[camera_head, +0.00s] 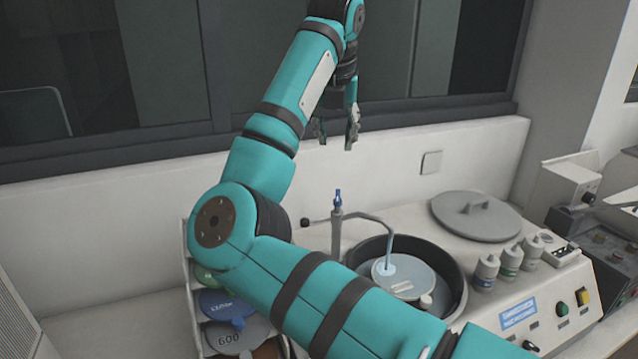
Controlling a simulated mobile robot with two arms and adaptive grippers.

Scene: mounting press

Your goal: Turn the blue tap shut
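The blue tap (337,197) is a small blue handle on top of a thin grey upright post behind the basin. A curved spout (372,220) runs from the post over the round black basin (458,272). A pale blue stream (389,253) comes down from the spout's end onto the grey disc (415,280) in the basin. My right gripper (336,138) points down above the tap, clear of it. Its two fingers are apart with nothing between them. My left gripper is not in view.
A round grey lid (475,214) lies right of the basin. Several small bottles (509,262) stand beside the basin, near a panel with green (562,309) and yellow buttons. A rack of labelled discs (222,304) stands left, partly behind my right arm. The wall (400,165) is close behind.

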